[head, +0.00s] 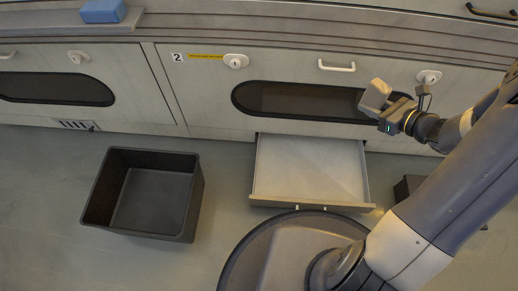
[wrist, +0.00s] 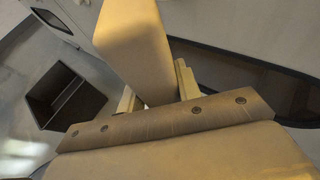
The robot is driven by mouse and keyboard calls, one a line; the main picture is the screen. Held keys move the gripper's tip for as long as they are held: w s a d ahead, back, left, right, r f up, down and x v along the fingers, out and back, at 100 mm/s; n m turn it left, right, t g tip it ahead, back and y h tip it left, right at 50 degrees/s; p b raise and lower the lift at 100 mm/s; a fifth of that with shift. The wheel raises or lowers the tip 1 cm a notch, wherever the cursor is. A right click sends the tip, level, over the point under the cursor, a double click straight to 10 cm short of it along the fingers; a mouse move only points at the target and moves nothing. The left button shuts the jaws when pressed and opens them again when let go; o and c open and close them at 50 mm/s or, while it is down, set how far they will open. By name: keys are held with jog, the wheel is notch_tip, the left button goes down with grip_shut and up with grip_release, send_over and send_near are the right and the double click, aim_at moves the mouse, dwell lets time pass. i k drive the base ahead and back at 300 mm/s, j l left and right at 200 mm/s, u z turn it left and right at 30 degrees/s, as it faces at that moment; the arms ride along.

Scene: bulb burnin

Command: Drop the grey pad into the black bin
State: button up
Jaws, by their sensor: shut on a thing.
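The grey pad (head: 375,96) is a small pale block held at the tip of my gripper (head: 385,110), at the right in front of the cabinet's dark window. In the wrist view the pad (wrist: 135,45) looks tan and stands between the two fingers, and my gripper (wrist: 157,92) is shut on it. The far ends of the fingers are partly hidden behind the pad. The black bin (head: 147,200) stands open and empty on the floor at the left, well apart from my gripper. A dark open box (wrist: 66,97), seemingly the bin, shows at the left of the wrist view.
An open pale drawer (head: 308,168) juts out low between bin and arm and looks empty. A dark box (head: 407,188) sits on the floor at the right, partly hidden by my arm. A blue block (head: 102,11) rests on the ledge above. Floor around the bin is clear.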

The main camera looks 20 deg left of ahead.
aim_at(160, 199)
jog(key=u, duration=0.5)
jog(key=j+u, duration=0.15)
jog(key=u, duration=0.3)
jog(key=j+u, duration=0.1)
jog(key=u, duration=0.85)
jog(key=j+u, duration=0.1)
jog(key=u, duration=0.4)
jog(key=i+j+z, duration=0.15)
jog(key=j, duration=0.2)
jog(key=i+j+z, duration=0.2)
jog(key=j, duration=0.15)
jog(key=j+z, duration=0.15)
jog(key=j, duration=0.25)
jog(key=i, duration=0.05)
